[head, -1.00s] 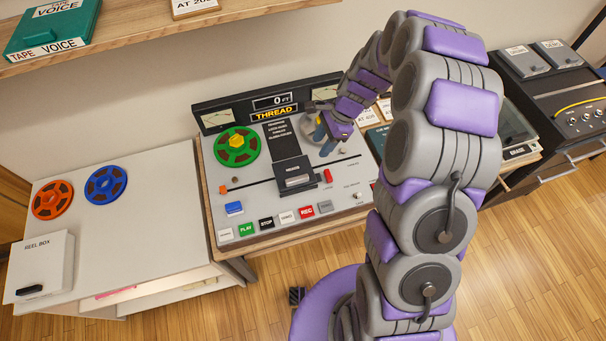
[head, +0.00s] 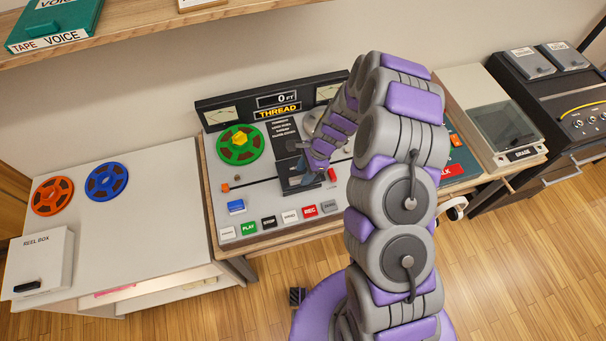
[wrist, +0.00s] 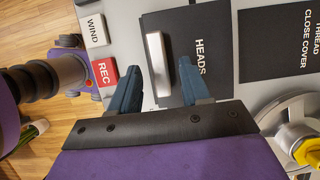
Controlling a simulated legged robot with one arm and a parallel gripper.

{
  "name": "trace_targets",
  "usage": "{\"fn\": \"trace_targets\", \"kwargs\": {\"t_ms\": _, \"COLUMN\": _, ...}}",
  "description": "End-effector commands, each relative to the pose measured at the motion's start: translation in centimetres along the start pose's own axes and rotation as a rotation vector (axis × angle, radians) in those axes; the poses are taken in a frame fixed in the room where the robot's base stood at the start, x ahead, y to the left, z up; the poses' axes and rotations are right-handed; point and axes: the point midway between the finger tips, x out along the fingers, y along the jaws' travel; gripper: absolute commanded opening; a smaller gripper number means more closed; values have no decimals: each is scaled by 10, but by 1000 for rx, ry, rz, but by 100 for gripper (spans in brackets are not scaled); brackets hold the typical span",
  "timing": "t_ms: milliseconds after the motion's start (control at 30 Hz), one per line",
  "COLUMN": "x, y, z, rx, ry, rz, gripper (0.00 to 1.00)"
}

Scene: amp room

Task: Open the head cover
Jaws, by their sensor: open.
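The head cover is a dark box labelled HEADS (wrist: 205,50) in the wrist view, with a silver bar handle (wrist: 157,63) along one side. My gripper (wrist: 158,80) is open. Its two blue-grey fingers lie on either side of the silver handle in the wrist view; I cannot tell whether they touch it. In the head view my gripper (head: 300,178) is over the cover.
A green reel (head: 240,146) with a yellow hub is left of the cover. Buttons including REC (head: 310,211) and PLAY (head: 248,229) line the front. Orange (head: 52,196) and blue (head: 105,181) reels and a reel box (head: 40,262) lie on the left table.

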Motion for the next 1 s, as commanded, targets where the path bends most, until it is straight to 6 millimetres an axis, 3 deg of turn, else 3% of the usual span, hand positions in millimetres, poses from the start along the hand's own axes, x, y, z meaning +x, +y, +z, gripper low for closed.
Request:
{"fn": "trace_targets", "kwargs": {"t_ms": 200, "x": 15, "y": 0, "z": 0, "rx": -1, "ry": -1, "rz": 0, "gripper": 47}}
{"fn": "trace_targets", "kwargs": {"t_ms": 500, "x": 15, "y": 1, "z": -1, "rx": -1, "ry": -2, "rz": -1, "gripper": 46}}
{"fn": "trace_targets", "kwargs": {"t_ms": 1000, "x": 16, "y": 0, "z": 0, "rx": 0, "ry": -1, "rz": 1, "gripper": 0}}
